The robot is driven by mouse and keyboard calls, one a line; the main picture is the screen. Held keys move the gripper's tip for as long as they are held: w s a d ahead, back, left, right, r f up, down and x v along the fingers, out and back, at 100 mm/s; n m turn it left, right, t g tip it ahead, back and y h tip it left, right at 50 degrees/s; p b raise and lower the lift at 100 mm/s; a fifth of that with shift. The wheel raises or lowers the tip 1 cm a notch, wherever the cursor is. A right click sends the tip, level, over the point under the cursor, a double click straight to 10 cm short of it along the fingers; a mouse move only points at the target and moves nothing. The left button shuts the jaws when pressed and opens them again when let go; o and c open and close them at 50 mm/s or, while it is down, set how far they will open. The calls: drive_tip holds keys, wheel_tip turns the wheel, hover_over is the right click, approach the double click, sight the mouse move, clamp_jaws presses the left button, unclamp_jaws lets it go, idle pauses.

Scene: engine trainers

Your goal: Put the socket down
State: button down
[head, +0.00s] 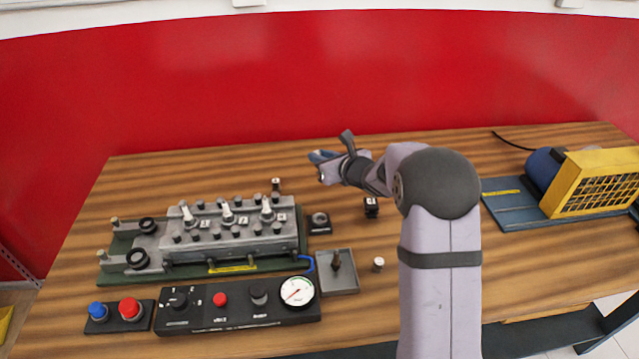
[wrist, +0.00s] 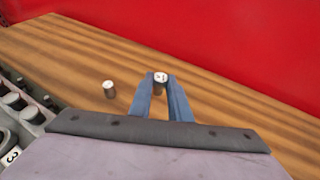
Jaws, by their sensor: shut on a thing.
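My gripper (wrist: 160,88) is shut on a small dark socket (wrist: 160,81) with a white marked top, held upright between the blue fingertips. In the head view my gripper (head: 318,160) is over the back part of the bench, its fingers pointing left, and the held socket is only a small dark and white spot at its tip. I cannot tell how far it is above the wood. A similar white-topped socket (wrist: 109,89) stands on the bench to its left; it also shows in the head view (head: 276,184).
The engine block (head: 235,243) with several studs is at left. A control panel (head: 238,309) and a grey tray (head: 338,283) are in front. A yellow-caged machine (head: 597,182) is at right. Wood near the red wall is clear.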

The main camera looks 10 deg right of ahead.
sight(321, 190)
drive_tip(key=shift+f+p, duration=0.5)
drive_tip(key=shift+f, duration=3.65)
drive_tip(key=shift+f, duration=0.15)
drive_tip(key=c, duration=1.6)
unclamp_jaws()
drive_tip(key=shift+c, duration=0.2)
drive_tip(key=shift+r, duration=0.25)
drive_tip(key=shift+s+d, duration=0.2)
drive_tip(key=shift+s, duration=0.1)
drive_tip(key=b+v, duration=0.2)
drive_tip(key=v, duration=0.9)
drive_tip(key=shift+s, duration=0.1)
drive_tip(key=shift+r, duration=0.1)
